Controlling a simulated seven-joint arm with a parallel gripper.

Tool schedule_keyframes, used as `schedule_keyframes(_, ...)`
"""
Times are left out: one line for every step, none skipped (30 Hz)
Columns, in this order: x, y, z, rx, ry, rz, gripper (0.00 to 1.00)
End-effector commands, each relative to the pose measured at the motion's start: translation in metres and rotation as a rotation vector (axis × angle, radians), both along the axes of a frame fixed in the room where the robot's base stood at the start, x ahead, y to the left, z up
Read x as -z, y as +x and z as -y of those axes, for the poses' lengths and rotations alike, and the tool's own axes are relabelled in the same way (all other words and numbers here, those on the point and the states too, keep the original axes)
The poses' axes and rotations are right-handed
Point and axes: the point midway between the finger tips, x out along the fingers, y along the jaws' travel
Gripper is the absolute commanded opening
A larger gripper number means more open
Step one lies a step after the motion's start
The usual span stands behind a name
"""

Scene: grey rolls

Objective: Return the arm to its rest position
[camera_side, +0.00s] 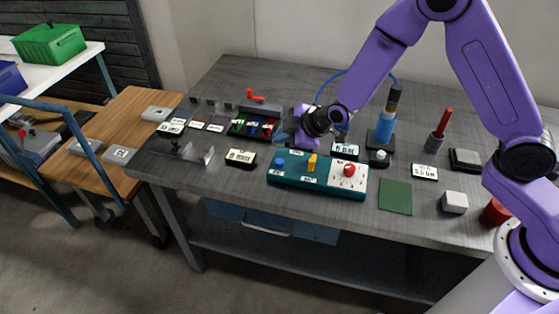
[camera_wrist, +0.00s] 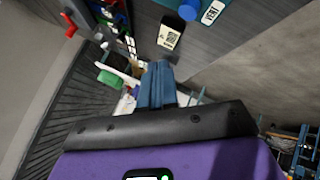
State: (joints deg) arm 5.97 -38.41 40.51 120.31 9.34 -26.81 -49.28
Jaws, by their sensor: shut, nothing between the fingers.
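My purple arm reaches in from the right in the side view. My gripper (camera_side: 288,134) is above the back middle of the grey workbench (camera_side: 232,83), close to the rack with small red, green and blue parts (camera_side: 252,126). In the wrist view the blue fingers of my gripper (camera_wrist: 157,72) are together with nothing between them. The side view is too small to show whether the fingertips touch anything.
A teal control box (camera_side: 316,184) with a blue button, a yellow switch and a red knob stands at the bench front. A blue bottle (camera_side: 384,130), a green mat (camera_side: 395,197) and a white block (camera_side: 454,202) are to the right. A wooden side table (camera_side: 110,115) stands left.

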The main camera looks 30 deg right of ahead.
Motion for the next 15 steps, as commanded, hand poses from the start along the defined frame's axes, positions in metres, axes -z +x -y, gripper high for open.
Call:
schedule_keyframes(0.0000,-0.0002,0.0001,0.001,-0.001,0.000,0.00)
schedule_keyframes(0.0002,-0.0001,0.0001,0.001,-0.001,0.000,0.00)
schedule_keyframes(0.0002,-0.0002,0.0001,0.001,-0.001,0.000,0.00)
schedule_keyframes(0.0003,-0.0001,0.0001,0.001,-0.001,0.000,0.00)
schedule_keyframes(0.0003,-0.0001,0.0001,0.000,0.000,0.000,0.00)
schedule_keyframes(0.0003,-0.0001,0.0001,0.000,0.000,0.000,0.00)
schedule_keyframes(0.0003,-0.0001,0.0001,0.000,0.000,0.000,0.00)
schedule_keyframes(0.0002,-0.0001,0.0000,0.000,0.000,0.000,0.00)
schedule_keyframes(0.0003,0.0000,-0.0001,0.000,0.000,0.000,0.00)
schedule_keyframes(0.0003,0.0000,-0.0001,0.000,0.000,0.000,0.00)
schedule_keyframes(0.0003,0.0000,-0.0001,0.000,0.000,0.000,0.00)
schedule_keyframes(-0.0001,-0.0005,-0.0002,-0.001,0.000,-0.001,0.00)
schedule_keyframes(-0.0008,-0.0014,-0.0006,-0.001,0.001,-0.004,0.00)
schedule_keyframes(-0.0021,-0.0031,-0.0011,-0.002,0.003,-0.009,0.00)
schedule_keyframes(-0.0047,-0.0063,-0.0017,-0.004,0.007,-0.019,0.00)
